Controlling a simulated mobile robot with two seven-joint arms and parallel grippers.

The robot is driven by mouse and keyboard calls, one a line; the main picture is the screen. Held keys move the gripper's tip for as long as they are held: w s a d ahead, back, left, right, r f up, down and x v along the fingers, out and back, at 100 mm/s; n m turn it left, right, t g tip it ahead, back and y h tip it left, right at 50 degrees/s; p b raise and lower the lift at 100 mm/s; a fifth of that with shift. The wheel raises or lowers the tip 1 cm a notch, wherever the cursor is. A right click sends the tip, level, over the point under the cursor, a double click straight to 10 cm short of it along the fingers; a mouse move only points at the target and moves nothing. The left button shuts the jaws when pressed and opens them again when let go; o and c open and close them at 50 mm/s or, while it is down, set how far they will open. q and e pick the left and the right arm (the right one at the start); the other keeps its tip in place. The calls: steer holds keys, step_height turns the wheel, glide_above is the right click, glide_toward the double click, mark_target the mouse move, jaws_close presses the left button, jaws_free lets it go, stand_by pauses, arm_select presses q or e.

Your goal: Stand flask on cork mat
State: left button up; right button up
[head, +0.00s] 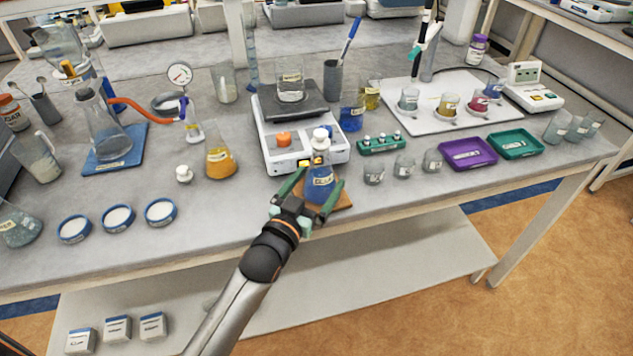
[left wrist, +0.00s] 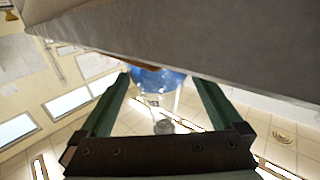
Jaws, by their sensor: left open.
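The flask (head: 320,182) holds blue liquid and has a pale stopper. It stands upright at the front of the table, on or just over the brown cork mat (head: 343,200), which is mostly hidden behind it and my gripper. My left gripper (head: 322,178) is open, its green fingers on either side of the flask. The left wrist view shows the flask upside down (left wrist: 160,90) between the parted fingers (left wrist: 162,82), with a gap on each side. A small brown bit of the mat shows above it there. My right gripper is not in view.
A balance (head: 265,148) with a beaker on top stands right behind the flask. Small beakers (head: 404,166) stand to the right, and an orange-filled flask (head: 220,160) to the left. The table's front edge is close to the mat. Bare table lies left of my gripper.

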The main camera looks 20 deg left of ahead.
arm_select(q)
steer(key=shift+r, duration=0.1)
steer(key=shift+s, duration=0.15)
steer(key=s+a, duration=0.2)
steer(key=s, duration=0.9)
steer(key=s+d+f+g, duration=0.1)
steer(key=s+f+g, duration=0.3)
steer(key=s+f, duration=0.3)
steer(key=s+d+f+g, duration=0.1)
steer(key=s+f+g, duration=0.3)
steer(key=f, duration=1.3)
steer(key=s, duration=0.3)
steer(key=shift+m+g, duration=0.3)
steer(key=shift+g, duration=0.1)
steer(key=shift+r, duration=0.1)
steer(key=shift+r+p, duration=0.45)
steer(key=shift+r, duration=0.15)
